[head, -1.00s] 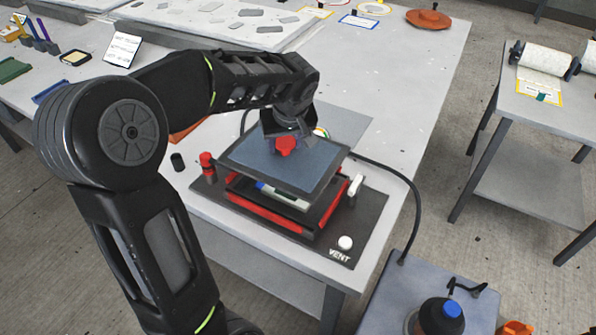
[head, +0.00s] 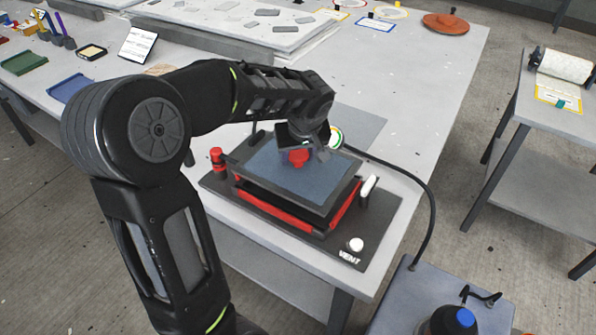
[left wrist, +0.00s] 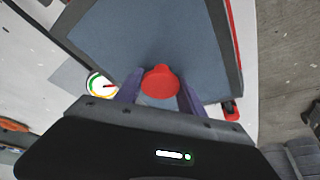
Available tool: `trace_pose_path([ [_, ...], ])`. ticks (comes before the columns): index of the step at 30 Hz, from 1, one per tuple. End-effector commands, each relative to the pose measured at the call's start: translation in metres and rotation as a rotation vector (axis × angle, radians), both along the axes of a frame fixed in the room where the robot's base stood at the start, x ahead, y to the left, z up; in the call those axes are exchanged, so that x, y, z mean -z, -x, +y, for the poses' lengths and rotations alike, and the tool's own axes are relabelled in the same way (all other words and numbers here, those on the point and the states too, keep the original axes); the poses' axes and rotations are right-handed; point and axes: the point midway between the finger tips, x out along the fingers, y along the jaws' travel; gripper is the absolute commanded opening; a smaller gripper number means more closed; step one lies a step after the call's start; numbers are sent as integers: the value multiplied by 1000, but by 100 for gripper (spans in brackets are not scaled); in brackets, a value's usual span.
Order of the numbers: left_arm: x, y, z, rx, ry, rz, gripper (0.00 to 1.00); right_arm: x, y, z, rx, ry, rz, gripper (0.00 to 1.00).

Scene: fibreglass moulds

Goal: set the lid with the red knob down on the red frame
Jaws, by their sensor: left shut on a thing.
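The lid (head: 325,187) is a flat panel with a dark rim, a blue-grey middle and a red knob (head: 299,157). My left gripper (head: 303,150) is above it, shut on the red knob; the left wrist view shows the knob (left wrist: 160,83) between the two fingers. The red frame (head: 270,215) is under the lid on a dark base plate (head: 375,215). Its red sides show at the front and right. The lid lies close over the frame; whether it touches all round cannot be told. My right gripper is not in view.
A red-capped post (head: 217,158) stands left of the frame, and a white-handled lever (head: 369,187) stands at its right. A white knob (head: 356,244) is near the VENT label. A round gauge (head: 336,138) and a black hose (head: 425,205) are behind and right.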

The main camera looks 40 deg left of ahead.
Motion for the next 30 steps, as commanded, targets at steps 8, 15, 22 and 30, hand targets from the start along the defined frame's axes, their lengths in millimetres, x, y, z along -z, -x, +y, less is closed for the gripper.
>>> trace_pose_path([
  [8, 21, 0, 0, 0, 0, 1, 0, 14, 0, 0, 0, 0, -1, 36],
  [15, 50, 0, 0, -1, -1, -1, 0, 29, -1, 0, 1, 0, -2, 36],
  [22, 49, 0, 0, -1, 0, -2, 0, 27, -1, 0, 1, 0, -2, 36],
  [30, 51, 0, 0, 0, 1, 1, 57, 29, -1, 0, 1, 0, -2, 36],
])
